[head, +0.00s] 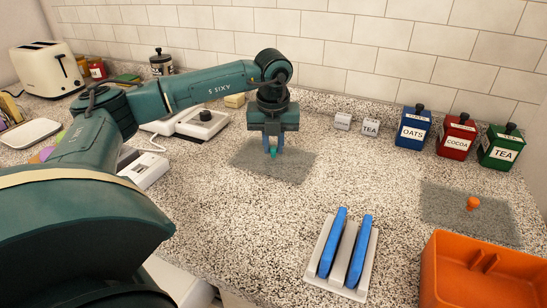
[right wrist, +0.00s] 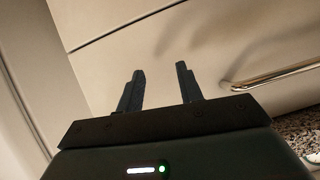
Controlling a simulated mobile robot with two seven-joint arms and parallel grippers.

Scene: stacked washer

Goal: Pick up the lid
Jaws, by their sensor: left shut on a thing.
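A second such square (head: 445,215), with an orange knob (head: 473,203), lies at the right. My right gripper (right wrist: 160,86) shows only in the right wrist view, its fingers apart and empty in front of a pale cabinet front.
A white rack (head: 350,293) with two blue pieces stands at front centre, beside an orange bin (head: 455,245). Blue (head: 412,133), red (head: 457,138) and green (head: 499,153) canisters stand along the back right. A toaster (head: 45,70) is at back left. A metal handle (right wrist: 275,75) is near my right gripper.

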